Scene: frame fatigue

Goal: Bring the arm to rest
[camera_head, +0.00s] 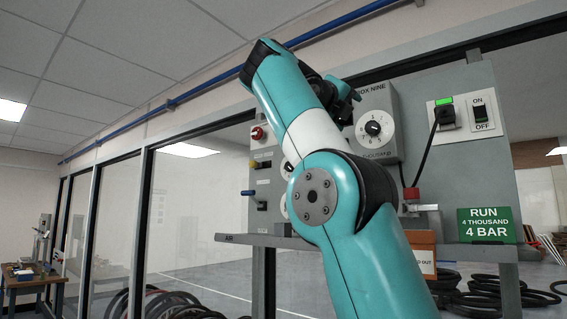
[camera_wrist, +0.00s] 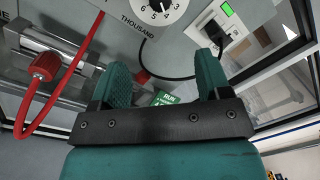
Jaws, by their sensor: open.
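My arm is raised in front of a grey test panel (camera_head: 455,160) in the head view, and bends at a large joint. My gripper (camera_head: 345,100) is at the arm's upper end, dark and partly hidden behind the arm, near a white dial (camera_head: 373,129). In the wrist view my gripper (camera_wrist: 163,82) has its two teal fingers spread wide apart with nothing held between them. The numbered dial (camera_wrist: 160,8) shows beyond the fingers, at the top. I cannot tell the exact gap from the fingertips to the panel.
A red hose (camera_wrist: 62,90) runs beside a metal cylinder (camera_wrist: 38,52) left of the fingers. A black cable hangs from a plug (camera_head: 445,117) beside an on/off switch (camera_head: 481,116). A green RUN sign (camera_head: 487,225) stands at right. A grey shelf (camera_head: 265,241) crosses behind the arm.

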